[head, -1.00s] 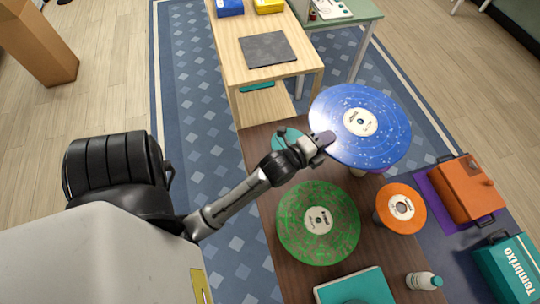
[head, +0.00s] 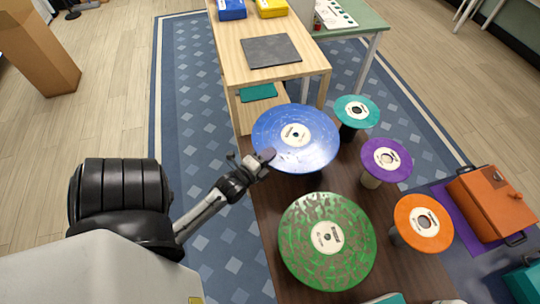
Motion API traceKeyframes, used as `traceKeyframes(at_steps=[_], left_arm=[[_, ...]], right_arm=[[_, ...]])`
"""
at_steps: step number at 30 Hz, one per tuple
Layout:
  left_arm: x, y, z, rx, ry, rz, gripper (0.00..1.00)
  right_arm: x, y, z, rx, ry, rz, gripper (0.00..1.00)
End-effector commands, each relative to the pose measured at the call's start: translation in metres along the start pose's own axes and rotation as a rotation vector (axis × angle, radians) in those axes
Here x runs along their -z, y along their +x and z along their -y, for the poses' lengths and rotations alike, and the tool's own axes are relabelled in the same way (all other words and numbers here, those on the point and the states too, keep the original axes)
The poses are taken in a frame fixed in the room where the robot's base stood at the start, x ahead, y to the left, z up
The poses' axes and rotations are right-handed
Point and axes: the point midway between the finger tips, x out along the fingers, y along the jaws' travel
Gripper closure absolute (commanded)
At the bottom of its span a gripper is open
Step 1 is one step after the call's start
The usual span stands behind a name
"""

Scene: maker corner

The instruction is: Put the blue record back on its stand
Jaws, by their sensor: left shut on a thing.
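The large blue record (head: 310,150) has a white label and lies roughly flat in the head view, at the back left of the dark wooden table (head: 262,212). My left gripper (head: 267,156) is shut on its left front edge. Whether the record is held clear or touches something beneath cannot be told. A stand for it is not visible; the disc covers what is below. My right gripper is not in view.
A large green record (head: 350,262) sits in front of the blue one. Smaller teal (head: 345,108), purple (head: 375,165) and orange (head: 411,228) records stand on supports to the right. A light wooden table (head: 230,50) is behind. An orange box (head: 485,205) stands at right.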

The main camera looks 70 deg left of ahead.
Motion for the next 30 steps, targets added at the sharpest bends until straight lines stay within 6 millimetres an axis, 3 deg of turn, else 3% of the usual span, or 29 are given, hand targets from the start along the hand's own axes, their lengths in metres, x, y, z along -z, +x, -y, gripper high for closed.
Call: traceKeyframes(at_steps=[17,30], left_arm=[[0.001,0.0,-0.041,0.001,0.0,-0.001,1.0],[0.001,0.001,-0.064,0.002,0.0,-0.001,1.0]], right_arm=[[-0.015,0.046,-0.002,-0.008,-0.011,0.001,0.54],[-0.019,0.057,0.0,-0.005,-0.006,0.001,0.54]])
